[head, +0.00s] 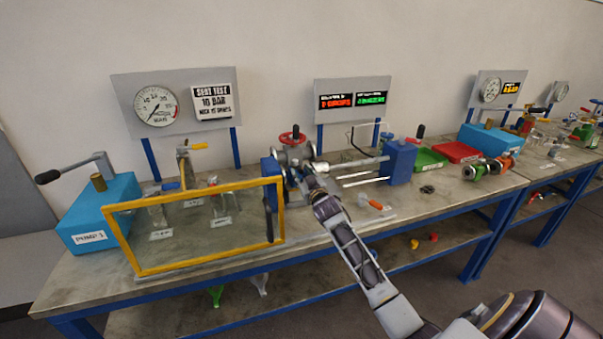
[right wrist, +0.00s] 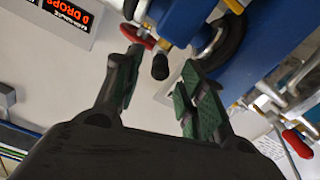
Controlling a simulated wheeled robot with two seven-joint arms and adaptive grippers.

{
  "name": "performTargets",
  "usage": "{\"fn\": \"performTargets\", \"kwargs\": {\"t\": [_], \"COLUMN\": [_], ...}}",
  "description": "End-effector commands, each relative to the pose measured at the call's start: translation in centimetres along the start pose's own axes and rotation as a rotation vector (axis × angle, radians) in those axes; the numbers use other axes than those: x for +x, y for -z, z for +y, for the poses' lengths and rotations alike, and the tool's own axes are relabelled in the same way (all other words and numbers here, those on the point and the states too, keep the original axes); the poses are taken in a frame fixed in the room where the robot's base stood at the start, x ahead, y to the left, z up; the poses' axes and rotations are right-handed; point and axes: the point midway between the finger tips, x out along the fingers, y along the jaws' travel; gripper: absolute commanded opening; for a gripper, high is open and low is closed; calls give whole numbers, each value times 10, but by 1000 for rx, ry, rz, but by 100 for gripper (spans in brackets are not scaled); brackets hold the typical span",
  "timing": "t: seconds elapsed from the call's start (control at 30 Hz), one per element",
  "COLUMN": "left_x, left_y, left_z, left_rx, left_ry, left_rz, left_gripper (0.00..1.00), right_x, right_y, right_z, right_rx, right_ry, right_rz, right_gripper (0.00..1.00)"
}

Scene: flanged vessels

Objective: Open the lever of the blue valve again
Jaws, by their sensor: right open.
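My right gripper (head: 303,170) reaches into the clamping rig on the bench, and my arm hides part of it. In the right wrist view the gripper (right wrist: 163,75) is open, with a green-padded finger on each side. A black knob (right wrist: 160,66) shows between the fingertips; I cannot tell whether it touches them. A red handle part (right wrist: 135,38) is just beyond the left fingertip. Blue metalwork (right wrist: 262,32) fills the upper right; I cannot tell which part is the blue valve or how its lever stands. My left gripper is not in view.
A yellow-framed clear screen (head: 195,265) stands left of the rig, near a blue pump box (head: 98,215). A red handwheel (head: 293,138) tops the rig, with a blue block (head: 400,162) to its right. An orange-handled tool (head: 375,204) lies on the front bench.

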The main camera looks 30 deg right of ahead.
Motion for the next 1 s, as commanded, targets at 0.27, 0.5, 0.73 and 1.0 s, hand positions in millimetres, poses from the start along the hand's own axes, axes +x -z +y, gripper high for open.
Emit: {"fn": "performTargets", "kwargs": {"t": [0.27, 0.5, 0.73, 1.0], "left_x": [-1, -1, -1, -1], "left_y": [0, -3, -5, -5], "left_z": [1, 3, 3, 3], "left_rx": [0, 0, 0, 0], "left_ry": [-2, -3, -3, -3], "left_rz": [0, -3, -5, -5], "left_gripper": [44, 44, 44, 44], "right_x": [16, 19, 19, 19], "right_y": [1, 0, 0, 0], "right_z": [0, 0, 0, 0], "right_rx": [0, 0, 0, 0], "right_ry": [0, 0, 0, 0], "right_rz": [1, 1, 1, 1], "right_gripper": [40, 40, 34, 0]}}
